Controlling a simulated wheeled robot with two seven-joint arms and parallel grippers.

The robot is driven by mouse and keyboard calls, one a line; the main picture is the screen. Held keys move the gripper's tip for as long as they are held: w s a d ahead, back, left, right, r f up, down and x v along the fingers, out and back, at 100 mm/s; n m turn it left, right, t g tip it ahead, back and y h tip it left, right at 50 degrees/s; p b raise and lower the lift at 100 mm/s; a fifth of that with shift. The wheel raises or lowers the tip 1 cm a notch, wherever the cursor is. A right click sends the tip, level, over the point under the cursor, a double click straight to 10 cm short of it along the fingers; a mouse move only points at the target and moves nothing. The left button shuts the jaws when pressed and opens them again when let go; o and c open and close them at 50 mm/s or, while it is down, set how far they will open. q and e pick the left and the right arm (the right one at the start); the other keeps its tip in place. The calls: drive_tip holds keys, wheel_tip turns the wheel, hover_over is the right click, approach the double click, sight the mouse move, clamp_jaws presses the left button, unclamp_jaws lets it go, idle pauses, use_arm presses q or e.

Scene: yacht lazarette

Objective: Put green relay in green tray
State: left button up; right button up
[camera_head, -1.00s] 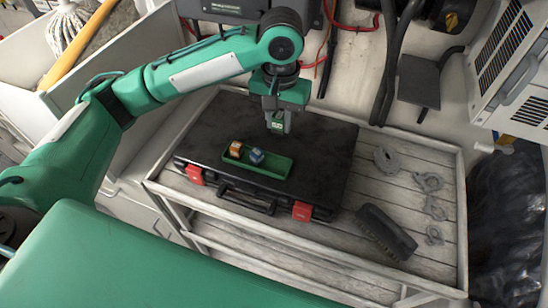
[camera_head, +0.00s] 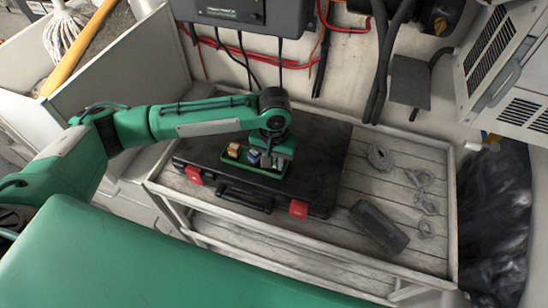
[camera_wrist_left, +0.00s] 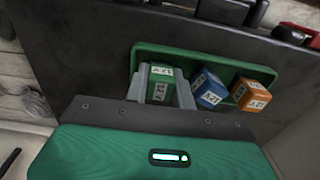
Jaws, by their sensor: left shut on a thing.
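The green tray (camera_head: 246,170) lies on the black case and also shows in the wrist view (camera_wrist_left: 200,62). An orange relay (camera_head: 233,150) and a blue relay (camera_head: 254,158) stand in it; both show in the wrist view, blue (camera_wrist_left: 208,90) and orange (camera_wrist_left: 249,95). My left gripper (camera_head: 278,164) is at the right end of the tray. In the wrist view it is shut on the green relay (camera_wrist_left: 161,84), held beside the blue one at the tray's end. I cannot tell whether the relay touches the tray floor. The right gripper is not in view.
The black case (camera_head: 325,155) with red latches lies on a slatted bench (camera_head: 360,190) with a raised rim. Cables hang on the wall behind.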

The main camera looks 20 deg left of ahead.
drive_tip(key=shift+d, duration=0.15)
use_arm(q)
drive_tip(key=shift+f, duration=0.1)
drive_tip(key=o, duration=0.7)
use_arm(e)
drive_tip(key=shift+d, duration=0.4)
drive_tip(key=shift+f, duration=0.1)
use_arm(q)
wheel_tip(320, 180, up, 12)
drive_tip(key=b, duration=0.3)
drive_tip(key=shift+r, duration=0.2)
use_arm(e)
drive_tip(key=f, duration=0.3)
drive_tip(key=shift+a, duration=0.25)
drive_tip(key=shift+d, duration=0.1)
